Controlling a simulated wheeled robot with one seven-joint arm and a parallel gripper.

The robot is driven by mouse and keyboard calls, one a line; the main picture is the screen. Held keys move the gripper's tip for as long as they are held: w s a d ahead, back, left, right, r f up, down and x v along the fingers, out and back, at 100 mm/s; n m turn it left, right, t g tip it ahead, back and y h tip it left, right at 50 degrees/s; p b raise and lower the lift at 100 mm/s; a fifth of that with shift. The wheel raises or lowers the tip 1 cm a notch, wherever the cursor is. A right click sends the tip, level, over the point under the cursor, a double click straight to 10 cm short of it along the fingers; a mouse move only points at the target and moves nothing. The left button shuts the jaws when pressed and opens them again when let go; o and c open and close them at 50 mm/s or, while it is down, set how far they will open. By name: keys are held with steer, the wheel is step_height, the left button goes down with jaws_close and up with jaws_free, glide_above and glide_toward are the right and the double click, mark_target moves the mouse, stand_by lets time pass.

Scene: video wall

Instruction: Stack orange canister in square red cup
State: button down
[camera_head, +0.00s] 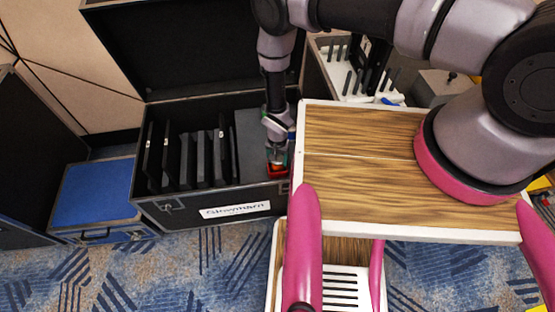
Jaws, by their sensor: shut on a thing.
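My gripper (278,156) points down over the right end of the open black case, beside my wooden-topped body. A square red cup (278,172) sits right under the fingers, on the case's right part near its front edge. A small orange patch (279,159) shows between the fingertips, at or just inside the cup's mouth; it looks like the orange canister. The gripper is shut on it. The fingers hide most of the canister, and I cannot tell whether it touches the cup's bottom.
The black case (160,208) has upright dark dividers on its left and a raised lid (190,45) behind. A blue-topped case (92,193) stands at left. A white rack with dark rods (350,78) stands behind my body. Patterned blue carpet (180,270) lies in front.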

steer(key=shift+s+d+f, duration=0.1)
steer(key=shift+s+f, duration=0.05)
steer(key=shift+f, duration=0.4)
steer(key=shift+c, duration=0.2)
jaws_free()
step_height(320, 180, up, 13)
steer(key=shift+r, duration=0.1)
